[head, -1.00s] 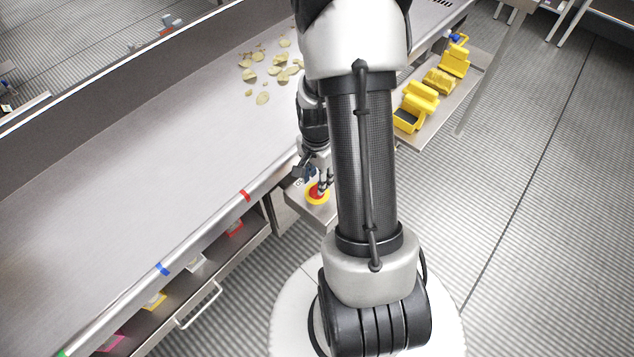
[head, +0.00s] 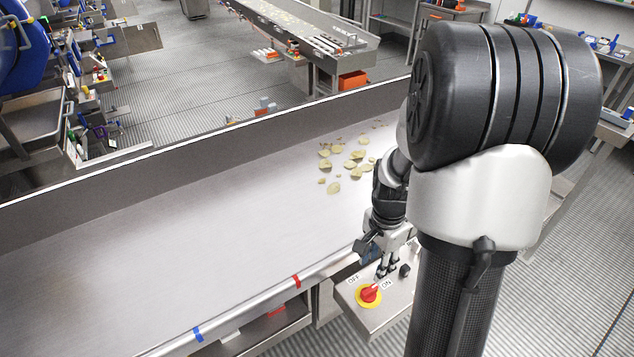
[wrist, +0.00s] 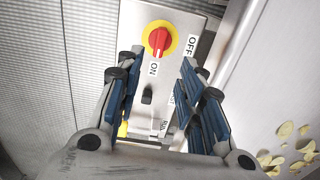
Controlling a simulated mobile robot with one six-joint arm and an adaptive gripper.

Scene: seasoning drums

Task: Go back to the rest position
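My gripper (head: 385,266) is open and empty, its two blue-padded fingers spread apart in the wrist view (wrist: 161,62). It is just above and beside a red rotary knob (head: 369,294) on a yellow disc, apart from it as far as I can see. The knob also shows in the wrist view (wrist: 158,41), beyond the fingertips. The knob sits on a grey metal control box (head: 392,312) with ON and OFF labels. In the wrist view its white mark points toward ON. My arm rises at the right of the head view and hides part of the conveyor.
A long steel conveyor (head: 180,240) with raised walls runs beside the box. Chips (head: 345,160) lie on it. Its near rail carries a red mark (head: 296,282) and a blue mark (head: 198,334). Another conveyor (head: 300,35) stands far behind. Striped floor (head: 230,80) is open between them.

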